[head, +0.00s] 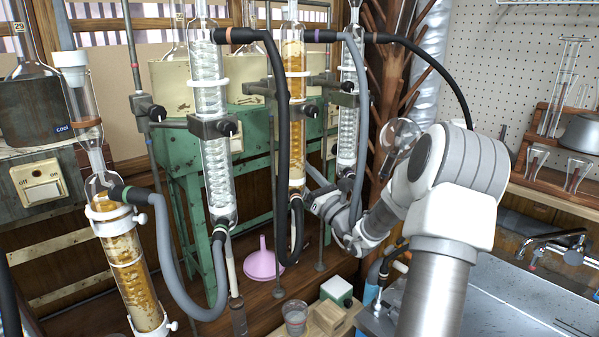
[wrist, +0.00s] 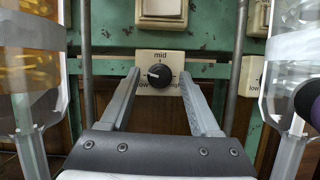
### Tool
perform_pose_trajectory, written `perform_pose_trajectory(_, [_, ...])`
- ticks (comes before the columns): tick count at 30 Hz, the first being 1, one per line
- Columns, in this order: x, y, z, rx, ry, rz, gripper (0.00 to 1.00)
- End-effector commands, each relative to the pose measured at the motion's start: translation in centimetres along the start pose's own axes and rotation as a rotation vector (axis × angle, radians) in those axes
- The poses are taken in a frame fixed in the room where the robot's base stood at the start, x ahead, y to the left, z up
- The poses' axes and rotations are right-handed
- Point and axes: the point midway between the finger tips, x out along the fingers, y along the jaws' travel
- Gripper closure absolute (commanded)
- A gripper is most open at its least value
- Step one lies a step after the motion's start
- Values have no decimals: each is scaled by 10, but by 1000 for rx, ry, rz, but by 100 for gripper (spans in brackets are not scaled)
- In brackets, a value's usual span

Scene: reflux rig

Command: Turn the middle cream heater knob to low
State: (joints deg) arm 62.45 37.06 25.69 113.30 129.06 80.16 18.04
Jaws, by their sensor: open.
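The middle cream heater knob plate (wrist: 176,58) is on the green frame in the wrist view, marked "mid" at the top, "low" at lower left and what looks like "high" at lower right. Its round black knob (wrist: 160,76) has a small white mark that points roughly left, on the low side. My gripper (wrist: 161,80) is open, with one finger on each side of the knob. I cannot tell whether the fingers touch it. In the head view my gripper (head: 313,180) is partly hidden behind hoses and glassware, and the knob cannot be made out.
A cream switch (wrist: 162,10) sits above the knob. Another cream plate (wrist: 250,76) is at right. Glass columns (wrist: 32,70) and (wrist: 295,60) flank my gripper closely, with metal rods between. A black hose (head: 283,100) hangs near my arm; a pink funnel (head: 262,263) stands below.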

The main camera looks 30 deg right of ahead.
Motion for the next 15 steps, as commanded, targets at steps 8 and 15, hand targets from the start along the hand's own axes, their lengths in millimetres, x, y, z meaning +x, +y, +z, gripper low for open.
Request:
perform_pose_trajectory(8, [0, 0, 0, 0, 0, 0, 80])
perform_pose_trajectory(15, [-1, 0, 0, 0, 0, 0, 100])
